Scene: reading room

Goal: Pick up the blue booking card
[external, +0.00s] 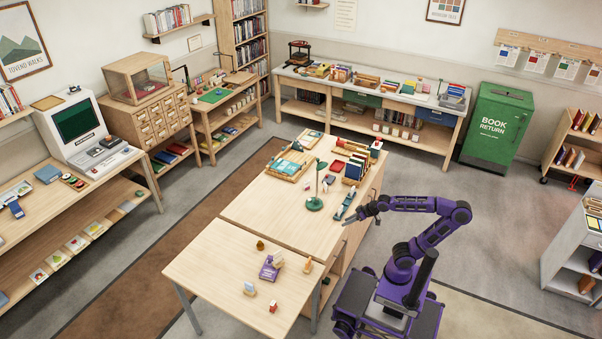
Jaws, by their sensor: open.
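I cannot single out the blue booking card for certain at this size. Small cards hang from a wooden wall rail (550,46) at the upper right, but their markings are too small to read. My purple arm reaches left from its base over the right edge of the central table (258,212). My gripper (347,222) is open, just above that edge, close to a long dark teal item (345,205). Nothing shows between its fingers, though they are small and dark here.
A green lamp (315,203) stands left of my gripper. Book crates (355,168) and a tray (288,166) fill the table's far end. The near table (215,265) holds a purple item (270,267) and several small pieces. A green book return bin (496,125) stands behind right.

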